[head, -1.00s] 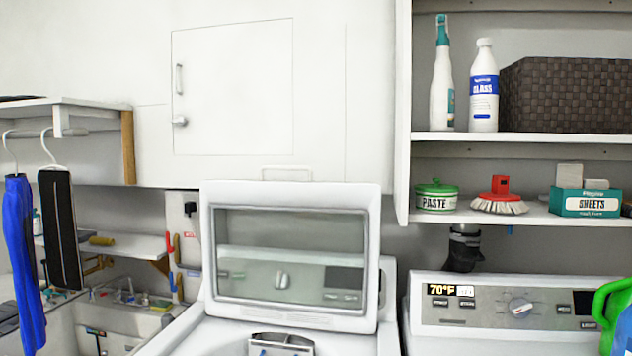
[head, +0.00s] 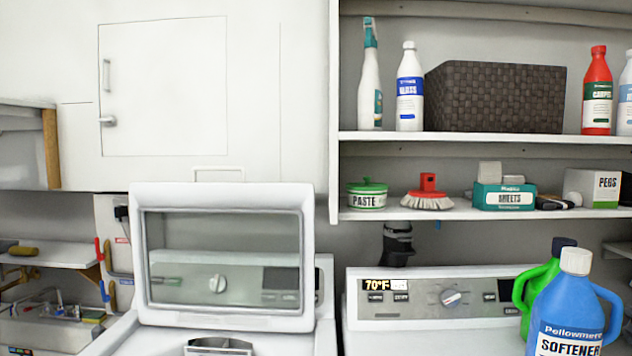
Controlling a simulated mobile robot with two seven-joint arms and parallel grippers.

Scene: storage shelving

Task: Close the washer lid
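The washer lid (head: 223,192) stands raised and open at the lower left of the head view. It has a white frame around a see-through window, and part of a control panel with a round dial shows through the glass. The washer's body (head: 145,338) shows only as its top at the bottom edge, with a grey part in front of the lid. Neither of my grippers is in view.
A second machine with a control panel (head: 440,297) stands to the right. A blue softener jug (head: 568,305) and a green jug (head: 537,285) stand at its right. Shelves above hold bottles, a brown woven basket (head: 495,97) and a sheets box (head: 504,197). A sink area is at far left.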

